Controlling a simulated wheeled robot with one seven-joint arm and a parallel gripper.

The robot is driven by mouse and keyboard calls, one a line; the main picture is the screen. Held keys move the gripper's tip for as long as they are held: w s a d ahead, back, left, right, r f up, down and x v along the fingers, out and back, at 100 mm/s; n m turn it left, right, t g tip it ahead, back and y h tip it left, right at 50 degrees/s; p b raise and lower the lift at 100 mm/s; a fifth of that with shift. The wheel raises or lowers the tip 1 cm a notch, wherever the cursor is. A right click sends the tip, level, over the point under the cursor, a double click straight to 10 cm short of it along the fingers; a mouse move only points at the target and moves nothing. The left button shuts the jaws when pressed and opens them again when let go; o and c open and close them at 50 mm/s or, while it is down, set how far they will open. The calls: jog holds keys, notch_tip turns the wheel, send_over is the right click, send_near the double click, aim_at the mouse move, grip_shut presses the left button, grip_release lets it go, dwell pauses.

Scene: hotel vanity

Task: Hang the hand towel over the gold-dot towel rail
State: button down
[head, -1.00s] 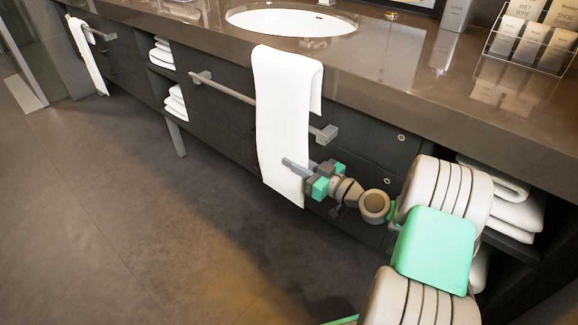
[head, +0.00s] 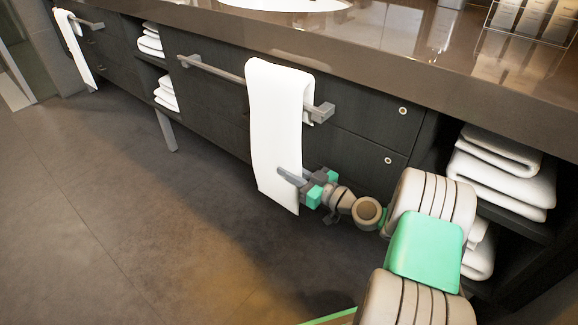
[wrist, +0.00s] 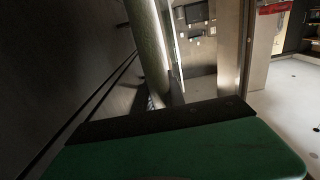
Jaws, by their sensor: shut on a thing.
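The white hand towel (head: 272,130) hangs in a long strip at the towel rail (head: 215,71) on the dark vanity front. Its long front part covers the middle of the rail, and a shorter flap shows at the right, beside the rail's right end. The towel's top fold sits a little above the rail line; whether it rests on the bar is hidden. My gripper (head: 289,177) is shut on the lower part of the front strip, with one grey finger across its face. In the wrist view, a pale upright strip, perhaps the towel (wrist: 150,50), rises beyond my green gripper part.
Two small round dots, the upper one (head: 403,110) goldish, mark the panel right of the rail. Another towel (head: 78,45) hangs on a far-left rail. Folded towels (head: 500,180) fill the right shelf, close to my arm. The counter (head: 400,65) overhangs; the floor is clear.

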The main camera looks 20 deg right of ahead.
jog(key=shift+f, duration=2.15)
jog(key=c, duration=1.3)
grip_release()
jog(key=shift+s, duration=0.15)
